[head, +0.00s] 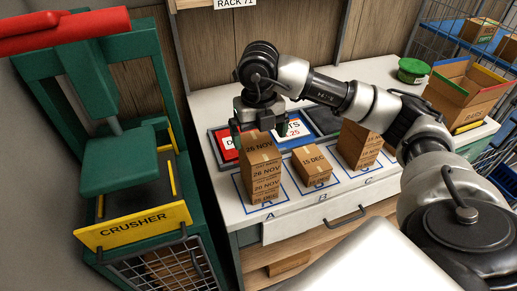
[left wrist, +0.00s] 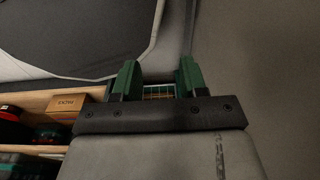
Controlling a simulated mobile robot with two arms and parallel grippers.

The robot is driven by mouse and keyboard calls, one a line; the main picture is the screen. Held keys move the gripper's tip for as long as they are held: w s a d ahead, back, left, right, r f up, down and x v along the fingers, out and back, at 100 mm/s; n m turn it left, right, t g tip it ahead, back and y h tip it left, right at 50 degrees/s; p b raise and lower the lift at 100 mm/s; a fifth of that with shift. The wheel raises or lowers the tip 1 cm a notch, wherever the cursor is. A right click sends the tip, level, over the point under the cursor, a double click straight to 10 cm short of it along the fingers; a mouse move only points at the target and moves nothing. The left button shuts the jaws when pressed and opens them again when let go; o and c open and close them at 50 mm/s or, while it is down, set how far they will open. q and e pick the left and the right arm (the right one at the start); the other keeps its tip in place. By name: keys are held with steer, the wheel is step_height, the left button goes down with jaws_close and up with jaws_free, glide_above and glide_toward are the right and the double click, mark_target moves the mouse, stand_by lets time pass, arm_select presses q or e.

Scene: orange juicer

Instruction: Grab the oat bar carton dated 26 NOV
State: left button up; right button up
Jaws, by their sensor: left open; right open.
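The carton labelled 26 NOV (head: 262,148) is the top one of the stack on square A in the head view. Lower cartons in that stack carry smaller date labels, one reading 20 NOV (head: 266,186). My right gripper (head: 258,128) is open, pointing down at the top of this stack. A carton labelled 15 DEC (head: 313,160) is on B, and a taller stack (head: 358,145) is on C. My left gripper (left wrist: 157,80) is open and empty in the left wrist view.
A red and a blue sign panel (head: 292,128) lie behind the stacks on the white counter (head: 228,205). A green crusher (head: 120,160) stands at left. An open cardboard box (head: 468,90) and a green round tub (head: 412,70) are at right.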

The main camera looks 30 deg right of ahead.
mark_target(259, 144)
steer(key=shift+f, duration=0.45)
steer(key=shift+w+f, duration=0.25)
steer(key=shift+f, duration=0.05)
step_height(259, 144, down, 4)
steer(key=shift+s+d+f+p, duration=0.1)
steer(key=shift+d+f+p, duration=0.1)
steer(key=shift+p, duration=0.85)
steer(key=shift+f, duration=0.25)
steer(key=shift+c, duration=0.8)
steer(key=c, duration=0.7)
arm_select(q)
steer(key=shift+w+r, duration=0.3)
steer(key=shift+r, duration=0.3)
steer(key=shift+w+r, duration=0.25)
steer(key=shift+r, duration=0.3)
arm_select(e)
steer(key=shift+c, duration=0.3)
arm_select(q)
steer(key=shift+f, duration=0.1)
arm_select(e)
steer(key=shift+r, duration=0.15)
